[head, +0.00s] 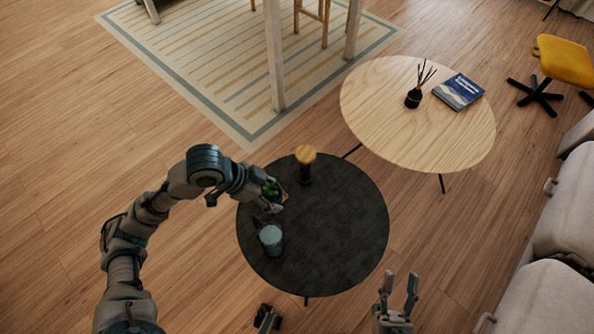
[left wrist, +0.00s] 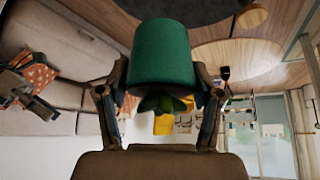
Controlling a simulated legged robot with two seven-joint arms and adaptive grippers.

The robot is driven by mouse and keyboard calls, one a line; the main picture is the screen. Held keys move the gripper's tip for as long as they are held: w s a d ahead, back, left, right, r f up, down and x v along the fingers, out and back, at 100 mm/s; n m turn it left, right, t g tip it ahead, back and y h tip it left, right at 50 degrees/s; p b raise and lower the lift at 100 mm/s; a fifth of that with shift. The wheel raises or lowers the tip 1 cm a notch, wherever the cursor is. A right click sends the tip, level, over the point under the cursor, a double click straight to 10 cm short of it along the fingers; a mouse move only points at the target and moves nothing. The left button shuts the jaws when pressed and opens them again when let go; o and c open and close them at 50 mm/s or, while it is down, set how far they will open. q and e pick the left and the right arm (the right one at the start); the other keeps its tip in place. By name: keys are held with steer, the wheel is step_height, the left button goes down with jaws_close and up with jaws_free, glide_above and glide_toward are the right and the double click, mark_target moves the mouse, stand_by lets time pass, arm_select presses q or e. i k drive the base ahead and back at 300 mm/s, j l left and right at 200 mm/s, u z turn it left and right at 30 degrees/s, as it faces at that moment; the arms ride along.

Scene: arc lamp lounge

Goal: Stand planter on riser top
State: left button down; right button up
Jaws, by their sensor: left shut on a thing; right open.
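The planter is a green pot with leafy plant, seen large in the left wrist view (left wrist: 163,55), where it appears upside down with its leaves below. My left gripper (head: 272,195) is shut on it, a finger on each side. The riser (head: 305,166) is a dark post with a round wooden top (head: 305,154), just right of and beyond the left gripper. The wooden top looks bare. My right gripper (head: 399,290) is open and empty, beyond the table's front right edge.
The riser stands on a round black table (head: 335,235). A pale wooden table (head: 390,105) behind holds a reed diffuser (head: 413,98) and a book (head: 459,91). The black table's right side is clear.

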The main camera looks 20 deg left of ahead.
mark_target(306, 153)
steer(key=k+z, duration=0.45)
steer(key=k+l+z, duration=0.25)
steer(key=z, duration=0.15)
steer(key=j+z, duration=0.75)
steer(key=j, duration=0.25)
steer(key=j+z, duration=0.4)
steer(key=k+j, duration=0.1)
steer(key=j, duration=0.5)
steer(key=k+j, duration=0.1)
steer(key=j, duration=1.05)
steer(key=k+j, duration=0.15)
steer(key=j, duration=0.4)
